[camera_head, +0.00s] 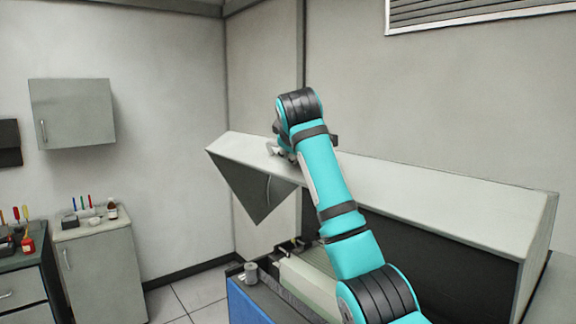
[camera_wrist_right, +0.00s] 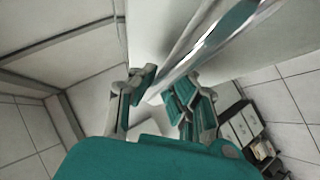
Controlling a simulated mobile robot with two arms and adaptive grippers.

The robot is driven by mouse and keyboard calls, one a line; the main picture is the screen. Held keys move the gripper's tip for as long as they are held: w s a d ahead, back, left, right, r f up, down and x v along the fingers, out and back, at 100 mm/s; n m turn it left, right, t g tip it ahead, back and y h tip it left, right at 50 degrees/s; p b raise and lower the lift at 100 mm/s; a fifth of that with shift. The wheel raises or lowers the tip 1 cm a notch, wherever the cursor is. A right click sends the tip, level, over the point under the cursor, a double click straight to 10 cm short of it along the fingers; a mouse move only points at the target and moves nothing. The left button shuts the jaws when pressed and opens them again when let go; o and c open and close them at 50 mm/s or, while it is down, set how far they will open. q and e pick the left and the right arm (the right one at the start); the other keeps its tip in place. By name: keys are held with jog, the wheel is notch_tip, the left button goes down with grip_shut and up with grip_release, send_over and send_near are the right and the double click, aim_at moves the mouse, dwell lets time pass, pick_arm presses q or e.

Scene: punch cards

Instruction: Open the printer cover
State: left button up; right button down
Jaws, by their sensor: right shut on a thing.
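The printer's long pale grey cover (camera_head: 440,197) stands raised, with its triangular end (camera_head: 245,185) to the left and a gap below it. Under it lies the printer's light bed (camera_head: 308,285), above a blue body panel (camera_head: 245,303). My right arm reaches across the front, and my right gripper (camera_head: 276,148) is at the cover's top edge near its left end. In the right wrist view, the gripper (camera_wrist_right: 162,93) is shut on a shiny metal bar handle (camera_wrist_right: 213,46) that runs along the cover. My arm hides part of the cover and bed. My left gripper is not in view.
A grey wall cabinet (camera_head: 73,112) hangs at the left. Below it, a low cabinet (camera_head: 103,270) holds small bottles and tools, beside a dark-topped drawer unit (camera_head: 25,285). Bare tiled floor (camera_head: 200,295) lies between these and the printer.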

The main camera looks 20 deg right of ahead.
jog(key=shift+r, duration=0.15)
jog(key=c, duration=1.6)
grip_release()
jog(key=shift+o, duration=1.3)
jog(key=shift+a, duration=0.25)
jog(key=shift+s, duration=0.1)
jog(key=v, duration=1.2)
jog(key=shift+c, duration=0.2)
